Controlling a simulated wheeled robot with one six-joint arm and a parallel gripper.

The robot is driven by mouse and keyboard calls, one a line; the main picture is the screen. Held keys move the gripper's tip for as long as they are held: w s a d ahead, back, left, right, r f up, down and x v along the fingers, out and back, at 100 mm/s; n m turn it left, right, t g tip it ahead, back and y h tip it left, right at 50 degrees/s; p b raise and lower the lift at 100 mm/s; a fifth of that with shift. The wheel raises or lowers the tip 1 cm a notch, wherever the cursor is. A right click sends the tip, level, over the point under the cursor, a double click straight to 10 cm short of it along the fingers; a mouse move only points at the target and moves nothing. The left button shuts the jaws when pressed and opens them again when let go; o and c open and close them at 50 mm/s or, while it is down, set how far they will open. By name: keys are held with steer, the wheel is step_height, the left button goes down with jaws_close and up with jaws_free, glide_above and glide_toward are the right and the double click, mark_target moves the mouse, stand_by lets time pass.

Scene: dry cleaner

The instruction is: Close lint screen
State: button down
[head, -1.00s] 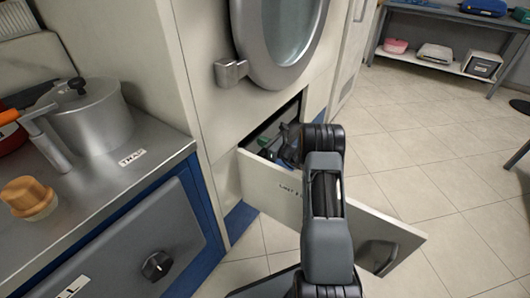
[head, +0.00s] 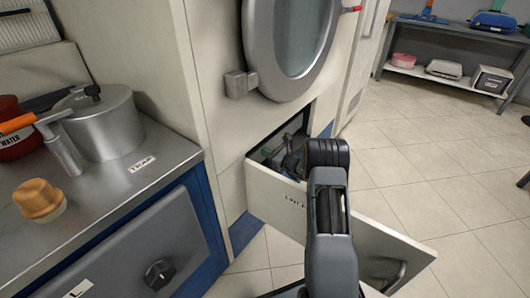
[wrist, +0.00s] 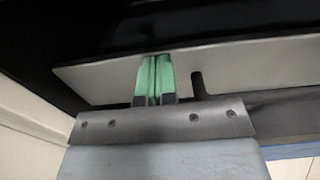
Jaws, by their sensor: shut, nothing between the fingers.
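The lint screen (head: 270,199) is a pale drawer-like panel below the round dryer door, pulled out at an angle from its opening. Its front carries dark lettering and a dark handle (head: 396,278) near the lower right. My arm crosses in front of it and hides part of the panel. My gripper (wrist: 153,80) has green fingers, which are together and empty in the wrist view. They overlap a pale panel there; I cannot tell whether they touch it. In the head view, the gripper is mostly hidden behind my arm, around the drawer opening.
The round dryer door (head: 290,45) is above. A steel counter (head: 95,190) at left holds a pot (head: 106,124) and an orange-brown knobbed object (head: 39,199). A shelf unit (head: 455,33) stands at the back right. Tiled floor is clear at right.

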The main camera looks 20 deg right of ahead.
steer(key=p+v, duration=0.3)
steer(key=v, duration=1)
steer(key=s+a+r+n+g+p, duration=0.35)
steer(key=a+r+n+p, duration=0.2)
steer(key=r, duration=0.35)
steer(key=s+a+r+n+g+p, duration=0.35)
steer(key=a+r+p, duration=0.2)
steer(key=r, duration=0.35)
steer(key=s+a+r+n+g+p, duration=0.35)
steer(key=a+r+n+p, duration=0.2)
steer(key=r, duration=0.35)
steer(key=s+r+n+h+p, duration=0.5)
steer(key=s+r+n+p, duration=0.2)
steer(key=r, duration=0.4)
steer(key=s+r+n+h+p, duration=0.5)
steer(key=s+r+n+p, duration=0.2)
steer(key=r, duration=0.4)
steer(key=shift+s+a+n+g+p, duration=0.4)
steer(key=shift+s+p, duration=0.3)
steer(key=shift+s, duration=0.2)
steer(key=shift+a+r, duration=0.1)
steer(key=shift+a, duration=0.1)
